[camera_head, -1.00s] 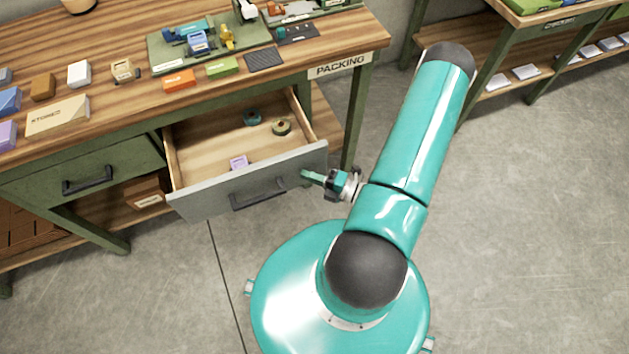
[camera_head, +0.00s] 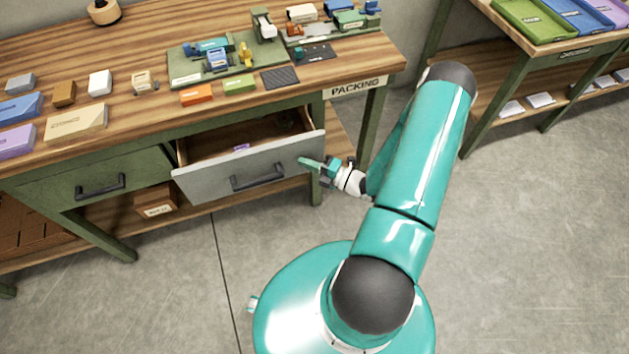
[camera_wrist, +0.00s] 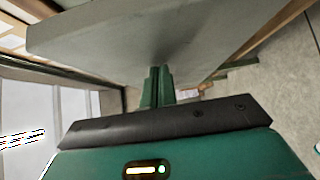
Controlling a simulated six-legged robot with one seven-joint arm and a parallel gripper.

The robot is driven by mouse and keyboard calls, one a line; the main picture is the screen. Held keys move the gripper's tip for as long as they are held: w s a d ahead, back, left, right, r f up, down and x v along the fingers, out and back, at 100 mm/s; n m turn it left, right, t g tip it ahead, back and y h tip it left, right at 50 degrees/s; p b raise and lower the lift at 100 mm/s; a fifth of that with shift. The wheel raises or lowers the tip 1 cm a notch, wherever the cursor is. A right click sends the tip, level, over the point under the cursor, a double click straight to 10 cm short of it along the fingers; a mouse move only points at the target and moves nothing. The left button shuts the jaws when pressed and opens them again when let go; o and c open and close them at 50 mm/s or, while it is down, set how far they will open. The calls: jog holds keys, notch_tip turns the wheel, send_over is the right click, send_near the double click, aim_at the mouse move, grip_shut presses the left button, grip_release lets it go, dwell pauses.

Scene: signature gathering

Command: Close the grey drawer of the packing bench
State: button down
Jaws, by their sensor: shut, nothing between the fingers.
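The grey drawer (camera_head: 217,180) of the packing bench (camera_head: 227,110) stands partly open. Its front panel sticks out from below the tabletop, and a dark handle (camera_head: 258,178) is on it. A small purple item shows inside the drawer. My gripper (camera_head: 304,161) is shut and empty, with its tips at the right end of the drawer front. In the wrist view the green fingers (camera_wrist: 157,85) are together and reach to the grey panel (camera_wrist: 150,35). They look to be touching it or very close; the exact contact is hidden.
A closed green drawer (camera_head: 110,178) is left of the grey one. Small boxes, trays and models stand on the tabletop. A bench leg (camera_head: 372,125) is close behind my gripper. A second bench (camera_head: 560,50) with coloured trays stands at the right. The floor in front is clear.

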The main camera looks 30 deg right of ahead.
jog(key=w+d, duration=0.1)
jog(key=w, duration=0.3)
jog(key=w+d, duration=0.1)
jog(key=w, duration=0.2)
jog(key=w+d, duration=0.1)
jog(key=w, duration=0.3)
jog(key=shift+w, duration=0.35)
jog(key=shift+w+d+r, duration=0.1)
jog(key=shift+w+d, duration=0.15)
jog(key=shift+w, duration=0.3)
jog(key=shift+w, duration=0.1)
jog(key=shift+a, duration=0.1)
